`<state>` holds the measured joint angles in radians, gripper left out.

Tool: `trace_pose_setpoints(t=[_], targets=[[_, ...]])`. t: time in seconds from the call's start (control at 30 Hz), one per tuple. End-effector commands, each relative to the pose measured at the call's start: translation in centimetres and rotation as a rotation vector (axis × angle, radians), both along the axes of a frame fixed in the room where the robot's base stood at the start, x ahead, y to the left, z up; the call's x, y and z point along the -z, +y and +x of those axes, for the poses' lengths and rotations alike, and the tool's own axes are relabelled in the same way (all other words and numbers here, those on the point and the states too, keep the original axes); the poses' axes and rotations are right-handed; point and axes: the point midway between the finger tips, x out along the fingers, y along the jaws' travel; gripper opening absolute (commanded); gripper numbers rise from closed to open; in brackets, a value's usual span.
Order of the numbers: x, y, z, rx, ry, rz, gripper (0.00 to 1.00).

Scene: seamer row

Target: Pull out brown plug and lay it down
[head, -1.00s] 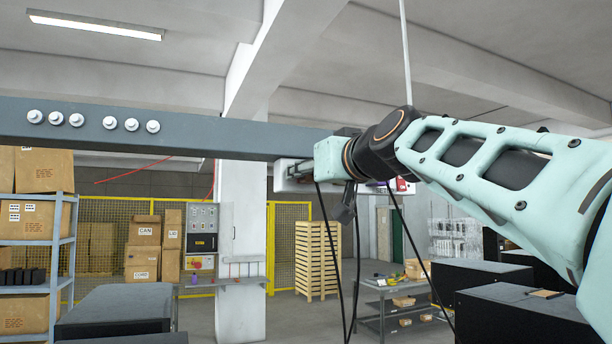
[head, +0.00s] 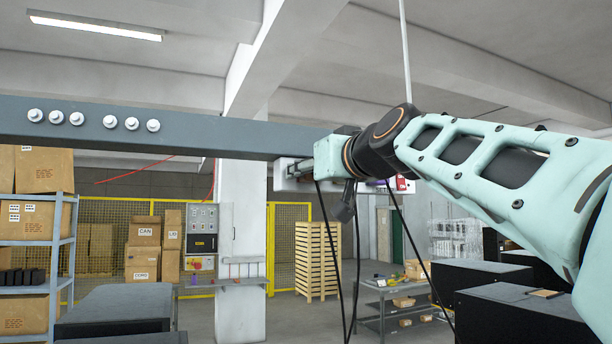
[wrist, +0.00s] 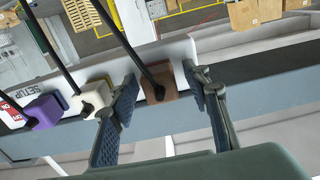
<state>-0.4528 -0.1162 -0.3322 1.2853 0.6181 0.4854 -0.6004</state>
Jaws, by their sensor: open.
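The brown plug (wrist: 162,79) sits at the beam's socket strip in the wrist view, with a black cable running up from it. My gripper (wrist: 165,86) is open in the wrist view, with one finger on each side of the brown plug. The left finger is close beside a white plug, and the right finger is near the brown plug's right side; I cannot tell whether either touches. In the head view my arm's end covers the plug and my fingers.
A white plug (wrist: 90,98) and a purple plug (wrist: 45,112) with cables are left of the brown one. A grey beam (head: 200,133) crosses the head view. A workbench (head: 385,284) stands below, and dark cabinets (head: 525,312) at the right.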

Motion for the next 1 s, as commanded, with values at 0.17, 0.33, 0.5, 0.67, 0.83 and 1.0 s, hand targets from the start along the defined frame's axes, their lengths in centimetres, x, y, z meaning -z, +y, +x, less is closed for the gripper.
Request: trace_pose_setpoints(t=[0.17, 0.33, 0.5, 0.67, 0.83, 1.0], targets=[[0.01, -0.01, 0.0, 0.0, 0.0, 0.0, 0.43], [0.1, -0.03, 0.02, 0.001, 0.0, 0.0, 0.43], [-0.01, -0.04, 0.02, 0.001, -0.001, 0.0, 0.43], [-0.01, -0.03, 0.01, 0.0, 0.0, 0.0, 0.39], [0.0, -0.03, 0.01, 0.0, 0.0, 0.0, 0.2], [0.01, -0.03, 0.01, 0.0, 0.0, 0.0, 0.02]])
